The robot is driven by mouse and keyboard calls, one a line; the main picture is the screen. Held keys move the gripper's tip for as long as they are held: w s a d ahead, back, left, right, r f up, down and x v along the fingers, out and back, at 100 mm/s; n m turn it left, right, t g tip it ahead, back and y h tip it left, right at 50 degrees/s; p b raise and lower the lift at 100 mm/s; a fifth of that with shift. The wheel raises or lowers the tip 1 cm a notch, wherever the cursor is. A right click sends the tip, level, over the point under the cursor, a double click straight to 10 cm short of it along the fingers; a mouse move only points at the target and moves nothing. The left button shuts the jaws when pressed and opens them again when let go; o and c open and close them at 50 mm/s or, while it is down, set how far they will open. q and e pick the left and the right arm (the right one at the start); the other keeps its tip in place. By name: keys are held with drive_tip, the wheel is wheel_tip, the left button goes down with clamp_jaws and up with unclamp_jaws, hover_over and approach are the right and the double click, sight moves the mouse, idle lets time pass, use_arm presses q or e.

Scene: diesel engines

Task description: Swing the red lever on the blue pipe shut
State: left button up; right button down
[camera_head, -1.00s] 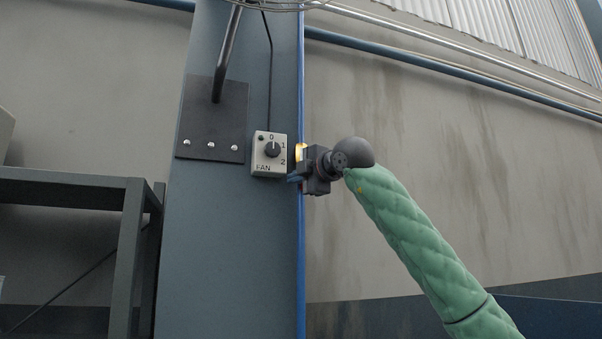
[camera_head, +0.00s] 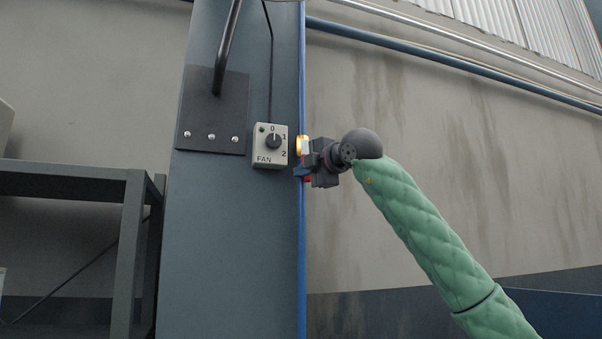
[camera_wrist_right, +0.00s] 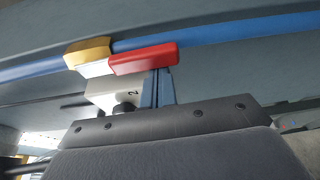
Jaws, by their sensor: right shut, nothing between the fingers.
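The blue pipe (camera_head: 302,250) runs upright along the right edge of the column. A brass valve body (camera_head: 299,145) sits on it; it also shows in the right wrist view (camera_wrist_right: 88,50). The red lever (camera_wrist_right: 143,58) extends from the valve and lies roughly along the pipe in the right wrist view. My left gripper is not in view.
A fan switch box (camera_head: 270,146) is fixed to the column (camera_head: 225,240) just left of the valve. A dark plate with a bent rod (camera_head: 212,120) is above left of it. A metal shelf (camera_head: 75,185) stands at the left. The wall right of the pipe is open.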

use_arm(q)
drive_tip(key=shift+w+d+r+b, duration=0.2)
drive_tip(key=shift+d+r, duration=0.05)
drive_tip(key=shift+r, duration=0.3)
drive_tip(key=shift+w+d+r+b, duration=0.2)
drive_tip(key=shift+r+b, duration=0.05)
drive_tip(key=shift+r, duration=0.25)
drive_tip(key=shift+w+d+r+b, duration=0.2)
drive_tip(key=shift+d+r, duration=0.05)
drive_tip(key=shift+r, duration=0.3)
use_arm(e)
drive_tip(key=w+d+r+n+h, duration=0.2)
drive_tip(key=d+r+n+h, duration=0.4)
drive_tip(key=d+n, duration=0.3)
drive_tip(key=shift+w+r+n+g, duration=0.3)
drive_tip(key=shift+w+n+g, duration=0.1)
drive_tip(key=shift+n, duration=1.5)
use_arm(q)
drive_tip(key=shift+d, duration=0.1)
use_arm(e)
drive_tip(key=shift+d+f, duration=0.1)
